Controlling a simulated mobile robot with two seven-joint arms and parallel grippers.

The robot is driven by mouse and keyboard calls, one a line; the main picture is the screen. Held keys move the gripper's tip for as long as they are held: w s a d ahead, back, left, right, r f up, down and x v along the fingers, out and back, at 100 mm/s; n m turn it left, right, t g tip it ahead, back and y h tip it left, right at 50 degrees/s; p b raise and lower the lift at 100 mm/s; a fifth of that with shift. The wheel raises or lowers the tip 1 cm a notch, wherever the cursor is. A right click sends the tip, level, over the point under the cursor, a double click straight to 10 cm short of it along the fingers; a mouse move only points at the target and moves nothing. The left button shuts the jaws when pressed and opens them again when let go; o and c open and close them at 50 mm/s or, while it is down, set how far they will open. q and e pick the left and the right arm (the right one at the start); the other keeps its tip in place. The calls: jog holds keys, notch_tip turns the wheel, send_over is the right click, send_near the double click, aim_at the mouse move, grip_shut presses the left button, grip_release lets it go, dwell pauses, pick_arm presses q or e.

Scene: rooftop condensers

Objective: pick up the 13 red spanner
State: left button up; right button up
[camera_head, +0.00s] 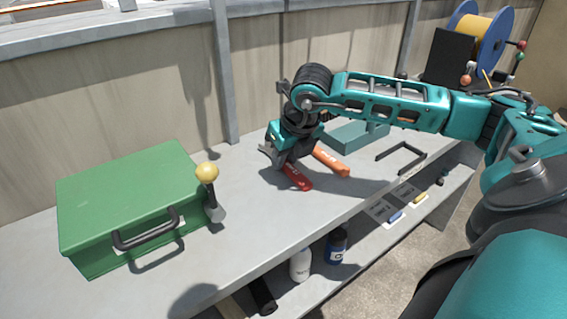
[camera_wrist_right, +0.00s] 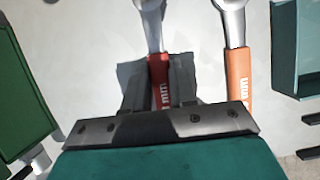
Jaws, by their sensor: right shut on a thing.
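The red spanner (camera_head: 297,177) lies on the grey bench in the head view, its handle showing below my right gripper (camera_head: 277,160). In the right wrist view the red spanner (camera_wrist_right: 160,95) has a silver head pointing up the picture, and its handle, with partly hidden "mm" lettering, runs between the fingers. My right gripper (camera_wrist_right: 158,72) is shut on this handle. I cannot tell whether the spanner is clear of the bench. An orange-handled spanner (camera_head: 331,162) lies just to the right; it also shows in the right wrist view (camera_wrist_right: 238,75). My left gripper is not in view.
A green case (camera_head: 130,200) with a black handle stands at left, beside a yellow-knobbed lever (camera_head: 207,174). A teal tray (camera_head: 350,135) and a black bracket (camera_head: 402,157) lie to the right. Bottles (camera_head: 300,264) stand on the lower shelf. A wall runs behind.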

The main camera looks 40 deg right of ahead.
grip_shut()
